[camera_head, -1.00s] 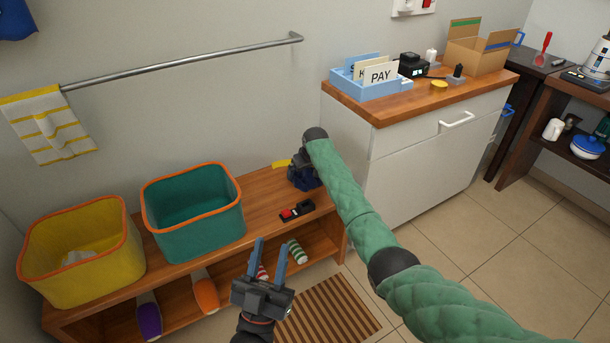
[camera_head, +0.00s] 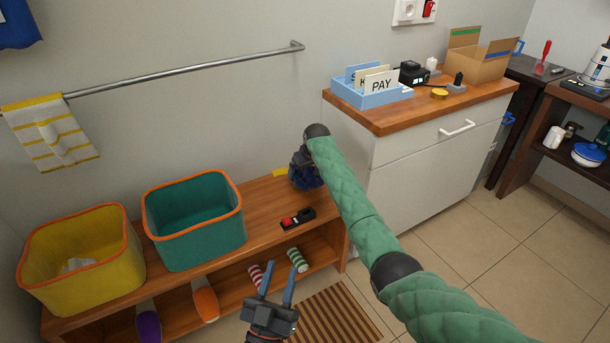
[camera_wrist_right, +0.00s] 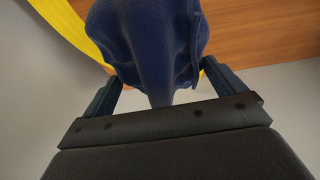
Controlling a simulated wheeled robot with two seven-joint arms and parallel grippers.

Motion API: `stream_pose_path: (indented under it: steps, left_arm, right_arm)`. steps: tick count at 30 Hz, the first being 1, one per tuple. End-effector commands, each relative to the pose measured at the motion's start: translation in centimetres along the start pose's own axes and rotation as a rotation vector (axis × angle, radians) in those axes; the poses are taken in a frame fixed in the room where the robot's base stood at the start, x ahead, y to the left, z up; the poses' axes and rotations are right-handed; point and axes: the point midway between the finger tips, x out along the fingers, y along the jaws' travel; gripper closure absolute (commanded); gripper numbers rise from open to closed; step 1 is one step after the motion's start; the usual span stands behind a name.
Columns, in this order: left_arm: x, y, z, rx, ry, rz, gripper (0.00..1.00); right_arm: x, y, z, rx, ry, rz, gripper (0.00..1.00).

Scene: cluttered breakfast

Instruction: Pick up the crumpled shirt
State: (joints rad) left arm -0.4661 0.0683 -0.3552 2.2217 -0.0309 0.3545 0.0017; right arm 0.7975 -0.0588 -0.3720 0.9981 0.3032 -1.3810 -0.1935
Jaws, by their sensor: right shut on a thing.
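The crumpled shirt is dark blue cloth; it shows in the right wrist view (camera_wrist_right: 150,45) between the fingers of my right gripper (camera_wrist_right: 155,85). In the head view the shirt (camera_head: 306,178) is a small dark blue bundle at the bench's right end, partly hidden by my right arm. My right gripper is shut on it. I cannot tell whether the cloth touches the bench. My left gripper (camera_head: 276,282) is open and empty, low in front of the bench, with its fingers pointing up.
A teal bin (camera_head: 193,247) and a yellow bin (camera_head: 110,282) stand on the wooden bench (camera_head: 262,211). A small black and red object (camera_head: 298,218) lies on the bench. A yellow item (camera_head: 280,173) is beside the shirt. A white cabinet (camera_head: 425,165) stands to the right.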

Motion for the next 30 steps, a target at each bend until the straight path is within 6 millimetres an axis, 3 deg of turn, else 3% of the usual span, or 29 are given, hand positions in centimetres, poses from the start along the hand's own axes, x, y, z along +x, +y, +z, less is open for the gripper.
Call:
stream_pose_path:
  steps: [9,18,24,30]
  left_arm:
    - [-3.8,-0.2,8.4,-0.026,-0.297,-0.019,0.64]
    - [-8.8,-0.2,15.1,-0.053,-0.556,-0.033,0.64]
    - [-11.9,-0.2,18.2,-0.067,-0.687,-0.040,0.64]
    - [-14.0,-0.1,19.9,-0.076,-0.767,-0.044,0.64]
  right_arm:
    - [-3.6,1.8,2.0,0.001,0.001,0.001,0.29]
    - [-7.0,3.7,4.4,0.001,-0.001,0.002,0.29]
    - [-9.0,4.7,5.6,0.000,0.000,0.001,0.29]
    - [-10.1,5.2,6.5,0.001,-0.001,0.000,0.29]
